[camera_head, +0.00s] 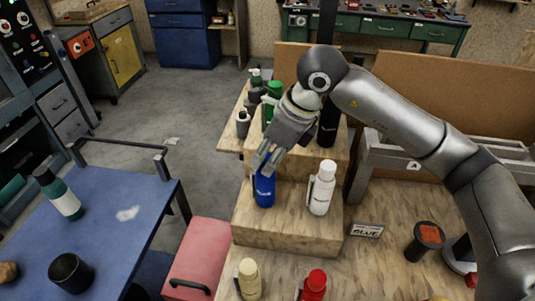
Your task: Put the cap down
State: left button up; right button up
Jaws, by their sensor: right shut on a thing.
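A blue bottle (264,190) stands upright on the wooden step, left of a white bottle (321,190) with its white top on. My right gripper (266,166) reaches down from above and is shut at the top of the blue bottle. Its fingers hide most of what they hold, and I cannot make out the cap's outline or whether it sits on the bottle or just above it. My left gripper is not in view.
More bottles stand on the upper step behind, including a black one (328,125). A cream bottle (249,280) and a red bottle (314,284) stand in front. A "BLUE" label (366,230) lies to the right. Blue table (120,235) at left.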

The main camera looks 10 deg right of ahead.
jog(key=shift+f+b, duration=0.4)
jog(key=shift+f, duration=0.05)
jog(key=o, duration=0.7)
jog(key=shift+r, duration=0.1)
